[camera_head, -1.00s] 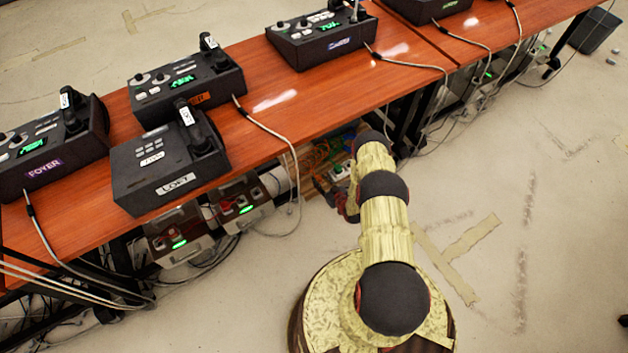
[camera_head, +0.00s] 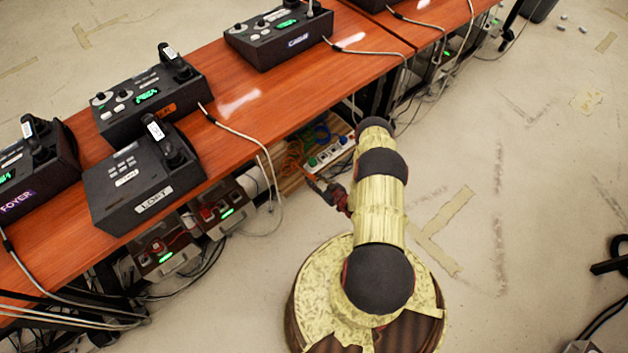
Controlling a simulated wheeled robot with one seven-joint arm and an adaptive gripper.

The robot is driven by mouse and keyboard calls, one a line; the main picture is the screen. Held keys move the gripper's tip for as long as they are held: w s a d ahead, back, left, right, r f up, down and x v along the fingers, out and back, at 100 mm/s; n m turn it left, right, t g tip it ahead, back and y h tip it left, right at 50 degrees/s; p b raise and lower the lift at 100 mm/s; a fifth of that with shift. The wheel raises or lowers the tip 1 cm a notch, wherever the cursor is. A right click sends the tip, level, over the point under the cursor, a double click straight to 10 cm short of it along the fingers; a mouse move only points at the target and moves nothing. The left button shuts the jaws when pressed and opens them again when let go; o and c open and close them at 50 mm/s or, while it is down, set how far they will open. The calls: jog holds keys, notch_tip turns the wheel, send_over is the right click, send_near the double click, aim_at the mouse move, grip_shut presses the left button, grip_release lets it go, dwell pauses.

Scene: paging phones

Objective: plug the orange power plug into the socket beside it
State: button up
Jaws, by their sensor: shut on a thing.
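My gripper (camera_head: 322,190) is at the left of my arm, low beside the table's edge and just in front of the power strip. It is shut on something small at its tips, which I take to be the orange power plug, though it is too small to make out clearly. A white power strip (camera_head: 340,150) with several coloured plugs or sockets lies under the table, just beyond my gripper. Orange cable (camera_head: 292,160) lies in a tangle left of the strip. I cannot tell which socket is free, and part of the strip's right end is hidden by my arm.
The orange-brown table (camera_head: 250,110) overhangs this spot and bears several black paging phones, one marked LOFT (camera_head: 140,180). Power units with green lights (camera_head: 215,205) stand under it at left. A white cable (camera_head: 265,150) hangs down near my gripper.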

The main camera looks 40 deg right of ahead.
jog(key=w+d+b, duration=0.6)
jog(key=w+d, duration=0.1)
jog(key=d, duration=0.2)
jog(key=shift+d+b, duration=0.35)
send_over(326, 159)
jog(key=shift+w+b, duration=0.1)
jog(key=shift+b, duration=0.35)
jog(key=shift+f, duration=0.1)
dwell(0.4)
jog(key=shift+f, duration=4.05)
jog(key=shift+f, duration=0.45)
jog(key=o, duration=1.2)
jog(key=shift+c, duration=0.2)
